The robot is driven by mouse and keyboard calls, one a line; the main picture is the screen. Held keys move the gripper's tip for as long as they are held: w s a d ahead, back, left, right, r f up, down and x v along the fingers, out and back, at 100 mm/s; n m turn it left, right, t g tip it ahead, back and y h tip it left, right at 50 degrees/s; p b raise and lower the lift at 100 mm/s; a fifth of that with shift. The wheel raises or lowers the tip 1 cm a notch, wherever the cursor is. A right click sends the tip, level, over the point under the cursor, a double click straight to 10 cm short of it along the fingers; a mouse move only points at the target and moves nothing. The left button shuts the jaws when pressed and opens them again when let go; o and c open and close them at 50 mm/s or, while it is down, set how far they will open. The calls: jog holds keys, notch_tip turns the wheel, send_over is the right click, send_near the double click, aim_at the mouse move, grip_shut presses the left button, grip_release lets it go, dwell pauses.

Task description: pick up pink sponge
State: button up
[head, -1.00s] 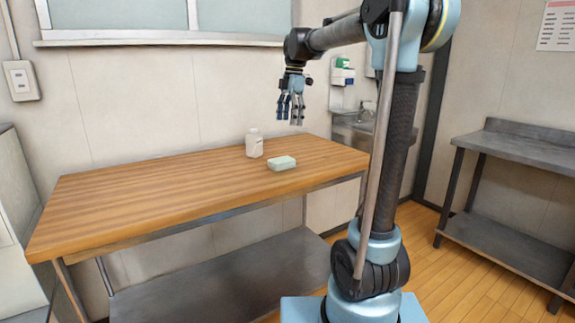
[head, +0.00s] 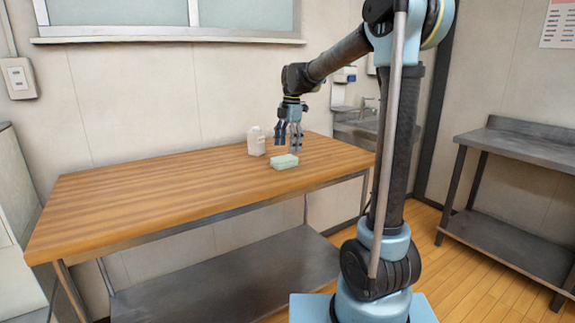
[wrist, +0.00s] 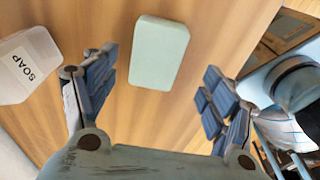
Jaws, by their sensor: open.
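A pale green, rounded block (head: 284,162), sponge-like in shape, lies flat on the wooden table. It also shows in the wrist view (wrist: 158,52), ahead of the fingers and near the middle of the gap between them. No pink sponge is visible. My gripper (head: 288,146) points down, just above and behind the block in the head view. In the wrist view my gripper (wrist: 160,70) has its fingers spread wide, with nothing between them touching the block.
A white bottle (head: 256,142) stands close left of my gripper; it is labelled SOAP in the wrist view (wrist: 24,64). The wooden table (head: 150,195) is clear on its left side. A sink is behind my arm, and a metal shelf (head: 515,150) stands at right.

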aim_at(285, 158)
jog(key=shift+w+a+f, duration=0.1)
jog(key=shift+a+f, duration=0.05)
jog(key=shift+f, duration=0.8)
jog(key=shift+s+a+f, duration=0.1)
jog(key=shift+a+f, duration=0.1)
jog(key=shift+f, duration=0.75)
jog(key=shift+w+a+f, duration=0.1)
jog(key=shift+a+f, duration=0.05)
jog(key=shift+f, duration=0.8)
jog(key=c, duration=0.8)
jog(key=shift+c, duration=0.2)
jog(key=shift+r, duration=0.15)
notch_tip(285, 158, up, 10)
